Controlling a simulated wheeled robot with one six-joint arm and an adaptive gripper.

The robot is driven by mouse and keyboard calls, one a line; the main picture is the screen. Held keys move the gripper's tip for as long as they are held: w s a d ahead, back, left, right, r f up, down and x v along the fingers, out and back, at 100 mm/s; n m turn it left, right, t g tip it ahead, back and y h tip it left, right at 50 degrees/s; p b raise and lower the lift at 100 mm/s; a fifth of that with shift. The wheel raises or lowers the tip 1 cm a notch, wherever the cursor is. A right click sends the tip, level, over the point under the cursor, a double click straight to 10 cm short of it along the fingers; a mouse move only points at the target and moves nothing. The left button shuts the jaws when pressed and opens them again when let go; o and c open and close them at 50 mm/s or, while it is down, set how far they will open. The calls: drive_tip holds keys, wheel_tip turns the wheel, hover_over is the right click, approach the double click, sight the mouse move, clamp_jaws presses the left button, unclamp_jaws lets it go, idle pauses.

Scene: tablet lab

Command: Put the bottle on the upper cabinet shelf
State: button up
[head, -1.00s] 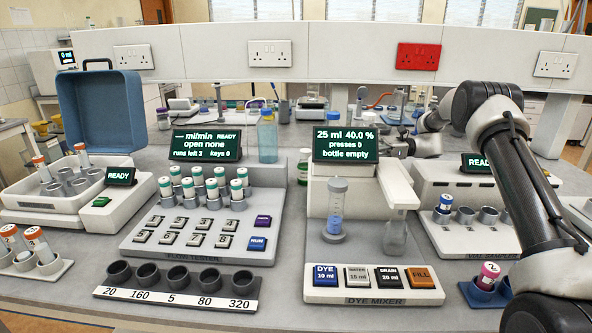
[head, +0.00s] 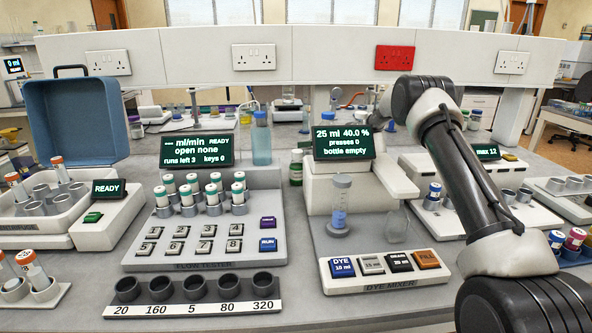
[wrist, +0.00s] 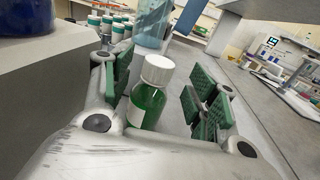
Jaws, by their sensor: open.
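A small green bottle (wrist: 147,100) with a white cap and a pale label stands upright on the bench in the wrist view. My gripper (wrist: 163,82) is open, with one green-padded finger on each side of the bottle; I cannot tell whether either pad touches it. My gripper is hidden there behind the dye mixer (head: 367,178). A clear bottle (head: 396,221) also sits at the mixer. I cannot make out the upper cabinet shelf.
A tall blue bottle (head: 261,145) stands left of the green one. The flow tester (head: 205,250) holds several green-capped vials. A blue open case (head: 75,122) is at left. A raised white socket panel (head: 345,55) runs across behind the instruments.

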sight(298, 155)
drive_tip(key=a, duration=0.3)
drive_tip(key=shift+s+a+f, duration=0.1)
drive_tip(key=shift+s+a, duration=0.05)
drive_tip(key=shift+s, duration=0.25)
clamp_jaws()
wheel_tip(298, 155, up, 10)
drive_tip(key=shift+r, duration=0.1)
